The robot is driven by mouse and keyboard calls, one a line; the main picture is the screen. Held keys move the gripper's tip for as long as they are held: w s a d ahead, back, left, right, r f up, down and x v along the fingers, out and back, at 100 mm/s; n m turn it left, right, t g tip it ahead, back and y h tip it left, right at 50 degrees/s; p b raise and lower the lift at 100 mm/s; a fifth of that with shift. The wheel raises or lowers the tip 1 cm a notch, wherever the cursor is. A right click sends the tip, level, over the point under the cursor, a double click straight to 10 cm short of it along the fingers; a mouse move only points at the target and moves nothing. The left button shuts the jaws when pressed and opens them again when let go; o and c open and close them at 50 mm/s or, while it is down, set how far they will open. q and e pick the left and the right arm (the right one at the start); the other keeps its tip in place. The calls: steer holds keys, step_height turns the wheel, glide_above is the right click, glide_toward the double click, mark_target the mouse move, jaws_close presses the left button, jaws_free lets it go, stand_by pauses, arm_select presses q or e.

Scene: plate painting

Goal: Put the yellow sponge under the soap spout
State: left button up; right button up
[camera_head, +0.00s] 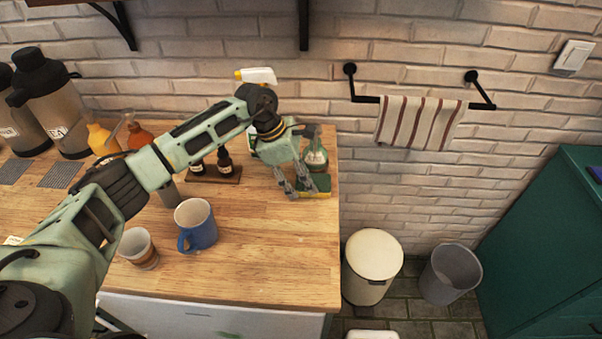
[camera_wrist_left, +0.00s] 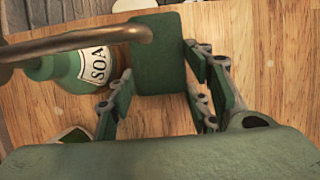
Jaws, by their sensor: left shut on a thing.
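The sponge (camera_head: 321,182), green on top with a yellow lower edge, is at the back right corner of the wooden counter, in front of the soap bottle (camera_head: 316,158). My left gripper (camera_head: 304,191) is shut on it. In the left wrist view, the sponge (camera_wrist_left: 158,75) shows its green face between my left fingers (camera_wrist_left: 157,62). There the bottle (camera_wrist_left: 82,66), labelled SOA, stands to the left, and its brown spout (camera_wrist_left: 95,36) reaches across so that its tip overlaps the sponge. The sponge's underside is hidden. My right gripper is out of view.
A blue mug (camera_head: 204,232) and a striped cup (camera_head: 139,248) stand on the counter's front part. Small dark bottles (camera_head: 225,163) stand on a wooden tray left of the gripper. The counter's right edge is close to the sponge; a bin (camera_head: 372,262) stands below.

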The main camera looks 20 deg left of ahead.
arm_select(q)
steer(key=shift+f, duration=0.1)
steer(key=o, duration=0.4)
steer(key=shift+o, duration=0.4)
steer(key=shift+r, duration=0.3)
steer(key=shift+a+r+b, duration=0.2)
steer(key=shift+r+b, duration=0.1)
steer(key=b+v, duration=0.3)
steer(key=v, duration=0.8)
steer(key=shift+s, duration=0.1)
